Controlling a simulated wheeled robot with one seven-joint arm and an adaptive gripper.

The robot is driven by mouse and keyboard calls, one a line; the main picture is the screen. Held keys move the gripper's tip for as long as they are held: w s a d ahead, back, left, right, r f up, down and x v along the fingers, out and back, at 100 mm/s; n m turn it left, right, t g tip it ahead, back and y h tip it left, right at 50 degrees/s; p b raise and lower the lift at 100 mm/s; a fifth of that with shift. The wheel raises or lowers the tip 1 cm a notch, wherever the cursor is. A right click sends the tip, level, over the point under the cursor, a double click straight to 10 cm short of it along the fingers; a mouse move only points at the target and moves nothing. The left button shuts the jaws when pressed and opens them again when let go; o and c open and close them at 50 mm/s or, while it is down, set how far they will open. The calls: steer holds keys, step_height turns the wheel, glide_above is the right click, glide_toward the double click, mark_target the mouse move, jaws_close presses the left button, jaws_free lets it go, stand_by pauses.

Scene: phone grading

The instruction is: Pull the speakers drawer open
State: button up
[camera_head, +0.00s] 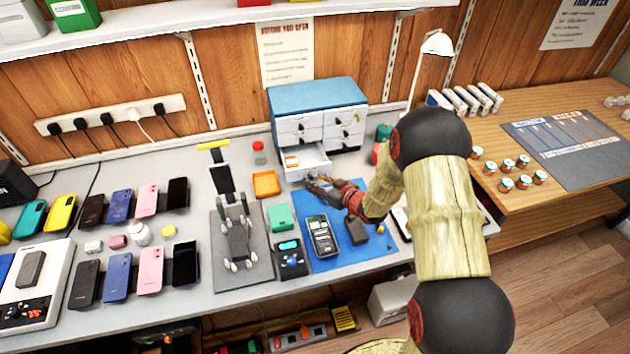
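A small drawer cabinet (318,97) with a blue top and white drawer fronts stands at the back of the bench against the wood wall. Its lower left drawer (317,164) is pulled out toward me, with orange and white items inside. The other drawers look shut. Drawer labels are too small to read, so I cannot tell which is the speakers drawer. My gripper (318,184) is just in front of the open drawer, low over the blue mat. It is too small to tell whether its fingers are open, or whether they touch the drawer.
The blue mat (337,258) holds a phone (321,236) and a dark block (356,231). An orange tray (266,184) and a phone stand (235,225) are left of the drawer. A white lamp (436,44) stands behind my arm. Several phones lie farther left.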

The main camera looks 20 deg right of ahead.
steer(key=v, duration=1)
steer(key=shift+s+r, duration=0.15)
steer(key=shift+s, duration=0.2)
steer(key=shift+d, duration=0.1)
steer(key=d+r+m+h, duration=0.1)
steer(key=d+r+h, duration=0.3)
steer(key=r, duration=0.6)
steer(key=s+r+m+g+h, duration=0.2)
steer(key=s+r+g+h, duration=0.1)
steer(key=s+r, duration=0.5)
steer(key=s+a+r+g, duration=0.1)
steer(key=s+a+r, duration=0.1)
steer(key=s, duration=0.5)
steer(key=s+a+r+m+g+y, duration=0.1)
steer(key=s+a, duration=0.3)
steer(key=s, duration=0.4)
steer(key=s+a+r+g, duration=0.1)
steer(key=s+a+r, duration=0.2)
steer(key=s, duration=0.5)
steer(key=shift+s+a+m+g+y, duration=0.25)
steer(key=shift+m+g+y, duration=0.05)
steer(key=shift+g+y, duration=0.1)
